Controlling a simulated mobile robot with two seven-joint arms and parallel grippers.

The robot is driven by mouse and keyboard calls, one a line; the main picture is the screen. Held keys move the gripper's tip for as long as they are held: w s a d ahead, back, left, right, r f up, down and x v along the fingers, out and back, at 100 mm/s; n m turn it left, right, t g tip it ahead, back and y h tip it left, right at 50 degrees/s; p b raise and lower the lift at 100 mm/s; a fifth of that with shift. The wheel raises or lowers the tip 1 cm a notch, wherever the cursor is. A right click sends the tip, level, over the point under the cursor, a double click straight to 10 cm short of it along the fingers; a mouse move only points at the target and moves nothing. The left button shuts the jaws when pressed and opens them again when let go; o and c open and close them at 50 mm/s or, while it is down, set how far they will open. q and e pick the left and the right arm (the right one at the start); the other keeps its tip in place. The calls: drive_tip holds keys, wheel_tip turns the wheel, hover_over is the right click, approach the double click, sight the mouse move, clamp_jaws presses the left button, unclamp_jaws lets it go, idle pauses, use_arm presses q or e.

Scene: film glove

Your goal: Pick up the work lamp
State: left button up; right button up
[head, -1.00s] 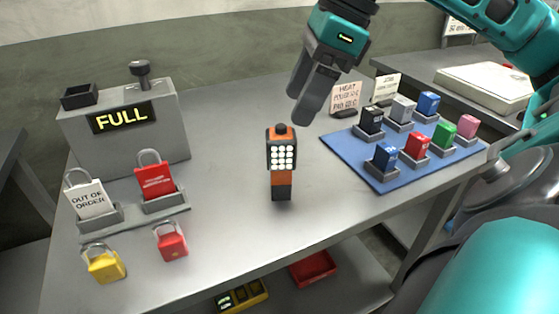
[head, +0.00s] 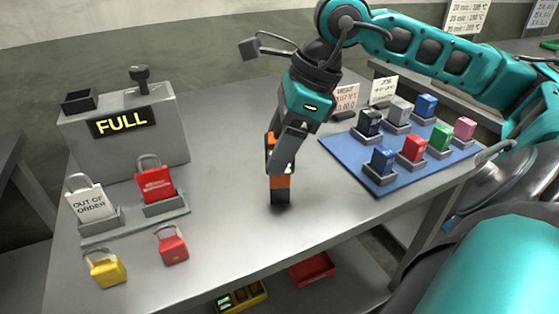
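The work lamp (head: 280,184) stands roughly upright on the grey table, with an orange body and a black base. My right gripper (head: 281,160) points down at it from above, its fingers around the upper part. The near finger covers the lit face, and only a little orange and black of the lamp's top shows at its left edge. I cannot tell whether the fingers are closed tight on it. The base looks to be at the tabletop, with a dark shadow by it. My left gripper is not in view.
A blue mat (head: 350,154) with several coloured blocks in holders lies right of the lamp, near small signs (head: 383,90). A grey box marked FULL (head: 130,140) and padlocks (head: 172,245) are at left. The table (head: 235,225) is clear in front of the lamp.

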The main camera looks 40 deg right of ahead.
drive_tip(key=shift+r, duration=0.1)
drive_tip(key=c, duration=1.1)
